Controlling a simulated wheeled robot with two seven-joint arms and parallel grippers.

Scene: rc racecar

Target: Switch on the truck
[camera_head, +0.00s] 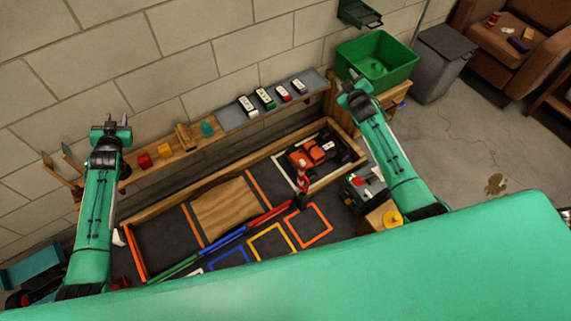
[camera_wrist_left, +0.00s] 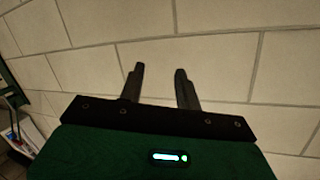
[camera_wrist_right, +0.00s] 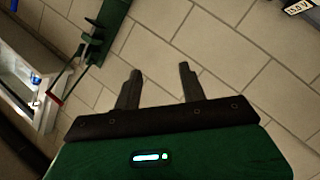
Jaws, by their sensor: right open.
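An orange and black truck (camera_head: 312,152) sits in the far right part of the wooden-framed track box. A switch on it is too small to make out. My left gripper (camera_head: 110,120) is raised at the left near the wall, well away from the truck. In the left wrist view the left fingers (camera_wrist_left: 160,85) stand apart with nothing between them. My right gripper (camera_head: 352,80) is raised to the upper right of the truck, in front of the green bin. In the right wrist view the right fingers (camera_wrist_right: 160,88) are apart and empty.
A grey shelf (camera_head: 235,118) on the wall holds several labelled packs. A green bin (camera_head: 392,50) stands at the back right. A brown ramp (camera_head: 225,208), coloured squares and a red-striped post (camera_head: 303,180) are in the box. A dark grey device (camera_head: 360,190) stands right of the box.

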